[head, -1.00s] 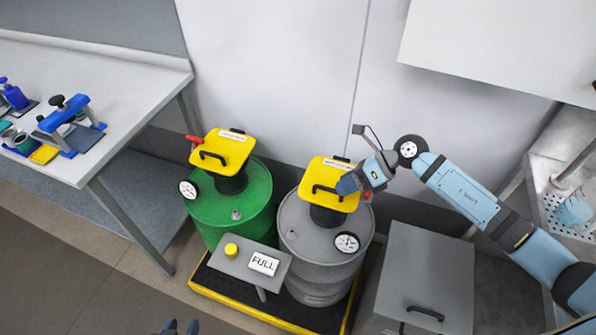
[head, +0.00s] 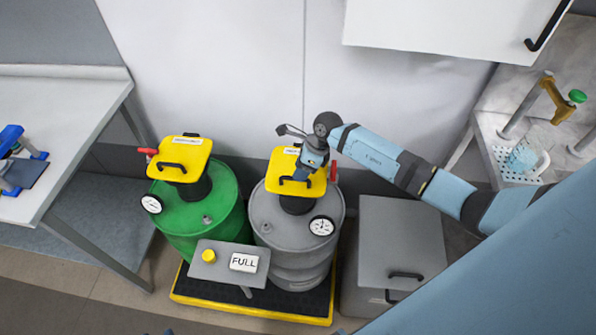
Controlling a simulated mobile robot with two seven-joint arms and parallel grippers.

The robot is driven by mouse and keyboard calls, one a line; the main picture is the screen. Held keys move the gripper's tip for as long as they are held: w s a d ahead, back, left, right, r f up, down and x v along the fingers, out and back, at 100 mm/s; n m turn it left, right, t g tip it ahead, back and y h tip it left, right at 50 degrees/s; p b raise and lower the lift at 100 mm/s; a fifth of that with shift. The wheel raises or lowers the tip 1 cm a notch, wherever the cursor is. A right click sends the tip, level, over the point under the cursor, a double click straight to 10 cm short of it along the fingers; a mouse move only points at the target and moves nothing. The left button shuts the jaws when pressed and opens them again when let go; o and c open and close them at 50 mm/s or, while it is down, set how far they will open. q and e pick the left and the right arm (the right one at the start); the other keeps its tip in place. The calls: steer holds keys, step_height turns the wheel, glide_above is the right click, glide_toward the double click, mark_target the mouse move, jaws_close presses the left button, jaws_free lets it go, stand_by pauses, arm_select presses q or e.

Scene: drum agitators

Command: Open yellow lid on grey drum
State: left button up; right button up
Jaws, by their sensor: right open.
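The grey drum (head: 285,230) stands on a black and yellow pallet. Its yellow lid (head: 279,160) lies flat and closed on a black neck, with a dark handle (head: 289,181) on its front part. My right gripper (head: 303,176) is over the right part of the lid, open, at the right end of the handle. Its wrist hides part of the lid and its label. I cannot tell whether the fingers touch the handle. A red lever (head: 333,172) shows just right of the lid. My left gripper is not clearly visible.
A green drum (head: 190,215) with its own yellow lid (head: 180,150) stands left. A panel marked FULL (head: 215,262) is in front. A grey box (head: 395,240) stands right, a workbench (head: 60,150) left. A white cabinet (head: 440,30) hangs above right.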

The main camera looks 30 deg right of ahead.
steer(key=shift+x, duration=1.15)
jaws_close()
steer(key=shift+r, duration=0.1)
